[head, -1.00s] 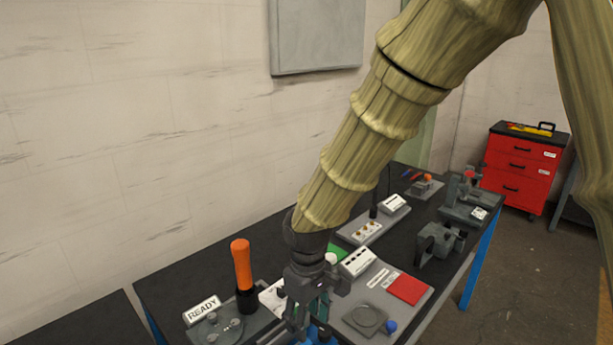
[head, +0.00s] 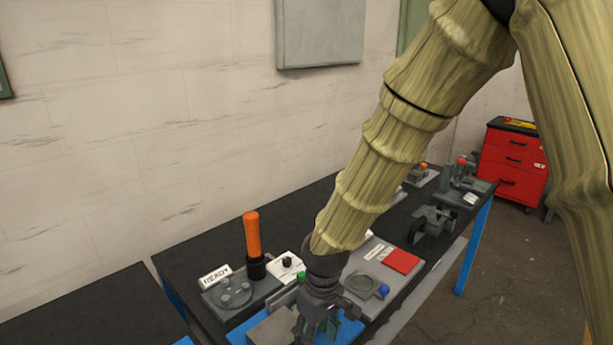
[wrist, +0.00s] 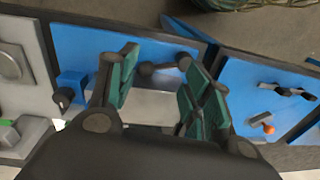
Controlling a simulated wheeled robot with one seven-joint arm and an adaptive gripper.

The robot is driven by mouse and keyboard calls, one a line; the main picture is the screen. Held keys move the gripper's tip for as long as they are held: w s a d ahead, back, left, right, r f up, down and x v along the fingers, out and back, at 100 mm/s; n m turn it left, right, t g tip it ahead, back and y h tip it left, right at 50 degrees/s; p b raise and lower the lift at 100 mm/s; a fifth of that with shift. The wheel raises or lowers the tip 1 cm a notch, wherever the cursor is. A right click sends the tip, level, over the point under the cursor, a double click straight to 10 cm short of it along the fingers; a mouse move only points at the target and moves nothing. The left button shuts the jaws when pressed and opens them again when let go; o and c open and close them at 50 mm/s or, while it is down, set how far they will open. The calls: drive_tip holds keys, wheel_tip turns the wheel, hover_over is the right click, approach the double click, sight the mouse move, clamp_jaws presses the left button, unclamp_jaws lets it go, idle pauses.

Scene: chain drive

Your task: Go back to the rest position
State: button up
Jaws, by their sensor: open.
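My gripper (head: 318,326) hangs low at the front of the dark workbench (head: 200,240) in the head view, at the lower end of my arm. In the wrist view its two green-padded fingers (wrist: 155,88) stand apart with nothing between the pads. Below them lies a blue panel (wrist: 85,45) with a grey block and a dark knobbed part (wrist: 165,68). I cannot tell the exact height of the fingers above the panel.
An orange-handled tool (head: 252,235) stands upright beside the READY plate (head: 215,276). A red square (head: 401,261) and a blue ball (head: 383,290) lie to the right. A vise-like fixture (head: 432,222) and a red cabinet (head: 512,165) are farther back. Open floor is at right.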

drive_tip(key=s+d+f+m+y+b, duration=0.1)
drive_tip(key=s+d+f+m, duration=0.15)
drive_tip(key=f, duration=0.55)
drive_tip(key=s+d+f+m, duration=0.15)
drive_tip(key=s+f, duration=0.25)
drive_tip(key=f, duration=0.4)
drive_tip(key=s+d+f+m+h+b, duration=0.1)
drive_tip(key=s+d+f+m, duration=0.3)
drive_tip(key=s+d+f, duration=1.2)
drive_tip(key=s+f+b, duration=0.1)
drive_tip(key=s+f, duration=0.2)
drive_tip(key=s, duration=0.1)
drive_tip(key=shift+s+d+h, duration=0.25)
drive_tip(key=shift+d+h, duration=0.1)
drive_tip(key=shift+h, duration=0.05)
